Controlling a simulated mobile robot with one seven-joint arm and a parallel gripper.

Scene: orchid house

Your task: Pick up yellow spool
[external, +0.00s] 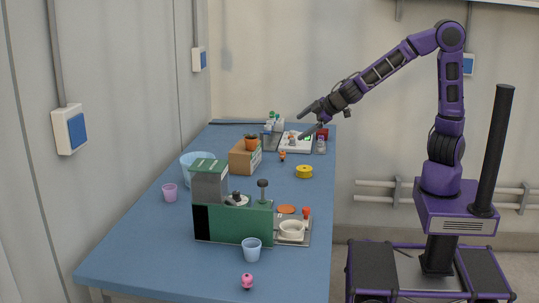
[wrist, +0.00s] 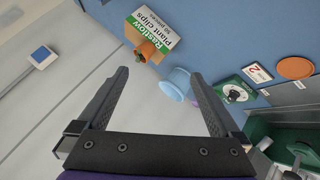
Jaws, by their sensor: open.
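The yellow spool (external: 304,172) lies on the blue table near its right edge in the external view. It does not show in the wrist view. My gripper (external: 300,128) is open above the far part of the table, higher and farther back than the spool and apart from it. In the wrist view the two fingers of my gripper (wrist: 160,74) are spread wide with nothing between them.
A cardboard box (external: 238,160) with a terracotta pot (external: 252,143) stands left of the spool. A small orange figure (external: 282,156) is just behind it. A green machine (external: 235,220) stands nearer. A light blue bowl (wrist: 174,84) shows beyond my fingers.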

